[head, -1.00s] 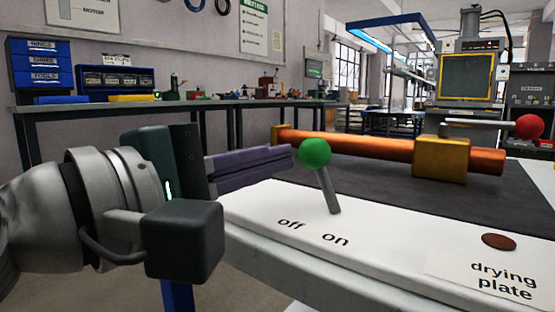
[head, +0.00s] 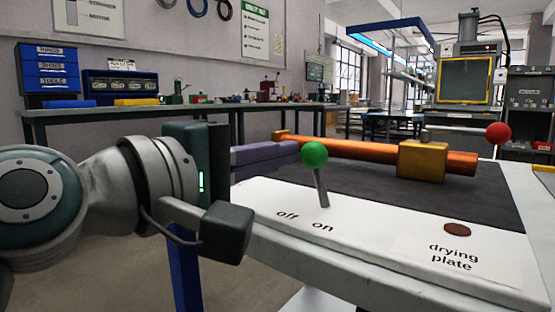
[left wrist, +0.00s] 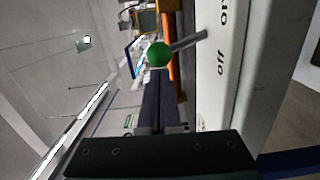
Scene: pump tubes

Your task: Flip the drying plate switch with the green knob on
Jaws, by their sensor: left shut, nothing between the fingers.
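The green knob (head: 314,154) tops a grey lever (head: 321,188) on the white panel (head: 370,233), behind the printed words "off" and "on". The lever stands nearly upright, leaning slightly to the left, the "off" side. My left gripper (head: 298,152) is shut and empty, its purple fingers pointing right, with the tips at the knob's left side. In the left wrist view the green knob (left wrist: 159,54) sits right at the ends of the fingers (left wrist: 158,76); whether they touch is hard to tell. My right gripper is not in view.
A brown disc (head: 457,230) lies above the "drying plate" label. Behind are a dark mat (head: 380,185), an orange tube (head: 360,149) with a yellow block (head: 422,160), and a red knob (head: 498,133) on a rod. A workbench (head: 180,110) with drawers stands along the back wall.

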